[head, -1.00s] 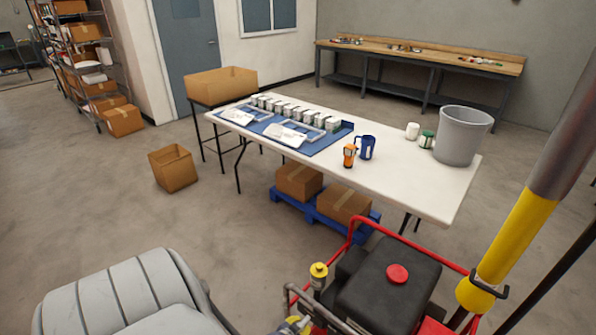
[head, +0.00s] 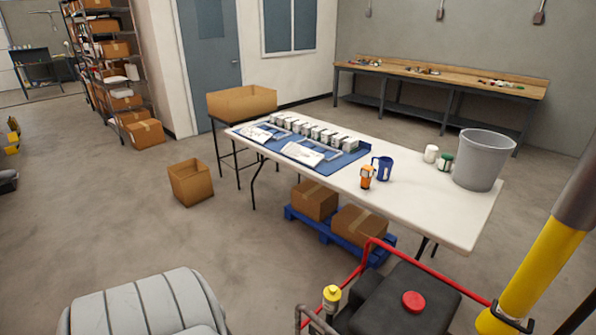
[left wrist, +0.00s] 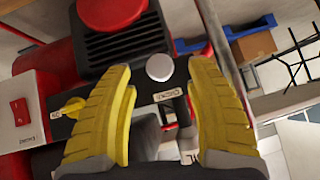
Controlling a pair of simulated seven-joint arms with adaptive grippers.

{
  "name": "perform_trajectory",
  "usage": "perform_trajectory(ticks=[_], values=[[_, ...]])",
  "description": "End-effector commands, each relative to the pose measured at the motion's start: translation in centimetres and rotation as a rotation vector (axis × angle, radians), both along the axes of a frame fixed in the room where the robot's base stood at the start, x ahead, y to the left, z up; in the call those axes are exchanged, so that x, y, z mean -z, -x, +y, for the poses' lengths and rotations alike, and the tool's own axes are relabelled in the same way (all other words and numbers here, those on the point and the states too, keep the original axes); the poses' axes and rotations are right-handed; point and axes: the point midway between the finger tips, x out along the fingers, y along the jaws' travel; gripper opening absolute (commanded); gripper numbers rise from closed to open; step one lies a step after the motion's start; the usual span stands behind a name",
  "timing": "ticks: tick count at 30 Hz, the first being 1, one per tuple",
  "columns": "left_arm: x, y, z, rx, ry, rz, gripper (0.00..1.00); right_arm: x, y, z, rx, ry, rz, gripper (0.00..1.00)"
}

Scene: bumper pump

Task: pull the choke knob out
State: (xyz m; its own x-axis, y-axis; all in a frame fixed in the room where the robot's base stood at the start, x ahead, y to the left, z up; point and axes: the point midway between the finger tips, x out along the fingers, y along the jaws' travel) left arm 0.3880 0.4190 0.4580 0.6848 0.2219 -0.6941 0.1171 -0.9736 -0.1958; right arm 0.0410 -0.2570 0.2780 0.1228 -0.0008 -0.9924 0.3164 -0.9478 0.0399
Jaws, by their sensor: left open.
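The choke knob looks to be the round pale grey knob (left wrist: 159,67) in the left wrist view, just above a small plate whose lettering seems to read choke (left wrist: 167,96). My left gripper (left wrist: 165,70) is open, with one yellow finger on each side of the knob. I see a gap between the fingers and the knob; the depth between them is hard to tell. In the head view the engine with its black tank (head: 440,305) and red cap (head: 414,301) is at the bottom right. The knob does not show there. My right gripper is not in view.
Beside the left finger are a yellow lever (left wrist: 75,107) and a red switch (left wrist: 20,112). A black slotted cover (left wrist: 125,45) lies behind the knob. A red tube frame (head: 430,271) runs round the engine. A white table (head: 440,217) stands beyond it.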

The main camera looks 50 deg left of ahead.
Motion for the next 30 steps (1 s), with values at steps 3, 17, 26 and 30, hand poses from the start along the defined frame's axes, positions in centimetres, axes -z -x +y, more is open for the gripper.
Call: perform_trajectory(ticks=[3,17,26,30], values=[[-1.2,1.2,-0.4,0.001,0.001,-0.001,0.56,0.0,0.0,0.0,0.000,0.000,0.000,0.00],[-5.0,5.1,-1.7,-0.001,0.001,0.001,0.56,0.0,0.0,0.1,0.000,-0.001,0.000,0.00],[-5.9,5.9,-1.9,-0.001,0.001,0.000,0.56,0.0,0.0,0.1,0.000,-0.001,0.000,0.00],[-6.0,5.9,-1.9,-0.002,0.001,0.001,0.56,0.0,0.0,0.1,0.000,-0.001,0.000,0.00]])
